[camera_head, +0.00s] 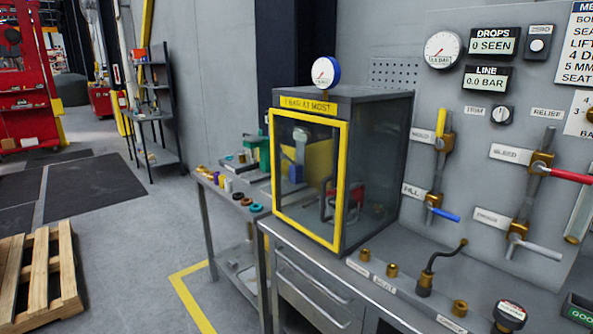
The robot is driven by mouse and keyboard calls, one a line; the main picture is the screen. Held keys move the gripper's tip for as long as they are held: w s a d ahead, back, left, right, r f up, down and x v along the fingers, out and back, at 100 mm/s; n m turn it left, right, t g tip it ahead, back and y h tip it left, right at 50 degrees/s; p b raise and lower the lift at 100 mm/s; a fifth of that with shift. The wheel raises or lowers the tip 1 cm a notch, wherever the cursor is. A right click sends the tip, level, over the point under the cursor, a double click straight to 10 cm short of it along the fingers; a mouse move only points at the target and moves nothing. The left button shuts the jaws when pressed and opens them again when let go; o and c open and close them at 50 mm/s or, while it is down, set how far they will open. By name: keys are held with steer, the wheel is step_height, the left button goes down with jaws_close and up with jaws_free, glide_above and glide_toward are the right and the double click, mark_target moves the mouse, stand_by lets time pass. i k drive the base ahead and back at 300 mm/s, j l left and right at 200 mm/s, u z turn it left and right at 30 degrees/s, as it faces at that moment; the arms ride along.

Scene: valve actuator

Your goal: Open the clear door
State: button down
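The clear door (297,192) is a see-through panel in a yellow frame on the front of a grey test cabinet (376,160). It looks closed against the cabinet front. A yellow label above it reads something like "1 bar at most", and a round gauge (325,73) stands on top. Through the panel I see a grey and blue fixture, a yellow surface and a red part. I cannot make out a door handle for certain. My gripper is not in view.
The cabinet stands on a grey bench (330,268) with drawers. Brass fittings (392,270) and a bent black tube (440,262) are on the bench at right. A panel with valves and gauges rises behind. A side table (233,212) stands left. A pallet (38,278) lies on the floor.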

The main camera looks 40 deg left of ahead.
mark_target(343, 125)
steer(key=u, duration=1.15)
